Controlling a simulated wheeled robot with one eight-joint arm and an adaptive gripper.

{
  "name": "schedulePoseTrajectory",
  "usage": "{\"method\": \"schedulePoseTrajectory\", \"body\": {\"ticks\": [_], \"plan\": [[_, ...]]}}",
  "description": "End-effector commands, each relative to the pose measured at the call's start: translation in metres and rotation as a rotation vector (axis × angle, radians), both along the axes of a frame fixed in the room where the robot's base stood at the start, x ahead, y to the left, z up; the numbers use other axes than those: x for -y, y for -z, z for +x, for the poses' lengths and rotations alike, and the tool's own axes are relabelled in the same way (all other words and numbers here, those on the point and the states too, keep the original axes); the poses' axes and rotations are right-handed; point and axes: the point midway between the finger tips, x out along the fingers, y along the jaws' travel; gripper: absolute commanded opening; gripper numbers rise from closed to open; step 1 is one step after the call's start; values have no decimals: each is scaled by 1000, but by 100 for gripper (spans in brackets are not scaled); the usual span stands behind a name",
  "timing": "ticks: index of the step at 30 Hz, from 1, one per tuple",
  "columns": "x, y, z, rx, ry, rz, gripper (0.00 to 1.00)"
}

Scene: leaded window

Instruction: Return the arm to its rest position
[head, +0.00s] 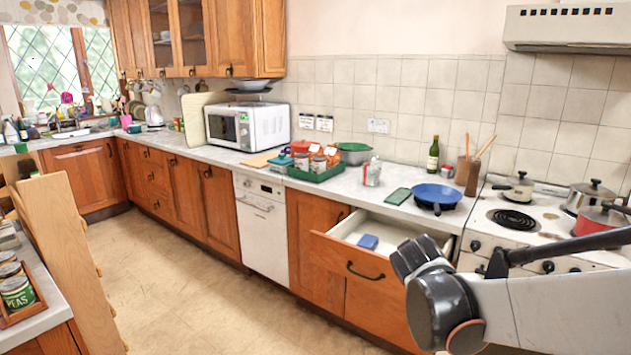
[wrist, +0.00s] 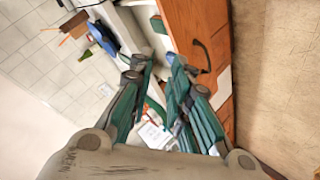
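My gripper (wrist: 158,63) shows in the wrist view with its two green-and-grey fingers leaning in towards each other. A gap remains between the tips, and I see nothing held there. In the head view my grey arm crosses the lower right in front of the counter, and my fingers are not visible. An open drawer (head: 334,253) lies left of my arm in the head view, with a blue block (head: 368,242) inside. In the wrist view the wooden drawer front (wrist: 190,22) with its dark handle lies beyond my right finger.
The counter holds a blue pan (head: 437,195), a green bottle (head: 433,155), a green tray (head: 317,174) of jars and a microwave (head: 249,125). The stove (head: 525,222) with pots is at right. A wooden rack (head: 68,255) stands at left. The floor between is clear.

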Motion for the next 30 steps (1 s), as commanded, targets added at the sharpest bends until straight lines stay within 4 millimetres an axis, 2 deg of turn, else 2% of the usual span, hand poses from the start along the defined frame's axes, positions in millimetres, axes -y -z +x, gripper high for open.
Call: {"method": "schedulePoseTrajectory", "body": {"ticks": [1,9,21,25,30], "plan": [[2,-5,-18,-11,15,33,18],[2,-13,-103,-78,86,224,18],[-18,3,-227,-178,173,500,18],[-26,11,-255,-204,191,568,18],[-32,17,-273,-222,204,617,18]]}}
